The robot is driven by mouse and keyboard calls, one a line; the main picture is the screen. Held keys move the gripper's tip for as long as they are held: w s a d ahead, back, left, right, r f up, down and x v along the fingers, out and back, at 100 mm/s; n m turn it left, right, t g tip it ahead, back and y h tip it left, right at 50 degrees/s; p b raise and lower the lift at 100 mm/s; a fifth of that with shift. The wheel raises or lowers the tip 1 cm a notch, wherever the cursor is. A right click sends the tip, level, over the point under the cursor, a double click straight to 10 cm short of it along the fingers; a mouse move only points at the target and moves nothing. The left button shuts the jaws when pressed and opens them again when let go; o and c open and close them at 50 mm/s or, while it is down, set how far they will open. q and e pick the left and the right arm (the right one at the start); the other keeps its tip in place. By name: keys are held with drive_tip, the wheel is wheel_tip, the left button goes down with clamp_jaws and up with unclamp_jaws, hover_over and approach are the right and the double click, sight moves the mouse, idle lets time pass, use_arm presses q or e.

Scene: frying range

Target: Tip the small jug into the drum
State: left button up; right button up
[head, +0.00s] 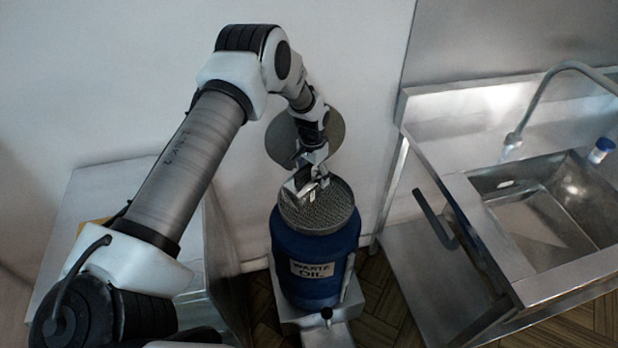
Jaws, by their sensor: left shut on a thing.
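The blue drum (292,262), with a label that reads as waste oil, stands upright in the middle. A grey mesh-like strainer (322,212) covers its top opening. My left gripper (314,180) is over the back part of the strainer, shut on a small shiny metal thing that I take to be the small jug (292,187). The jug is largely hidden by the fingers, so its tilt and any contents cannot be made out. Whether it touches the strainer is also unclear. My right gripper is not in view.
A round grey disc (335,128), seemingly the raised drum lid, stands behind my left gripper, close to the wall. A steel sink (548,215) with a curved tap (545,88) is at the right. A steel cabinet (105,190) is at the left.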

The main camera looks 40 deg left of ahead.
use_arm(q)
drive_tip(key=w+g+b, duration=0.1)
drive_tip(key=b, duration=0.2)
drive_tip(key=w+g+b, duration=0.1)
drive_tip(key=g+b, duration=0.1)
drive_tip(key=b, duration=0.2)
drive_tip(key=w+g+b, duration=0.1)
drive_tip(key=b, duration=0.3)
drive_tip(key=shift+w+d+f+g+y, duration=0.1)
drive_tip(key=shift+d+f+g+y, duration=0.1)
drive_tip(key=shift+g+y, duration=0.1)
idle(0.7)
idle(1.5)
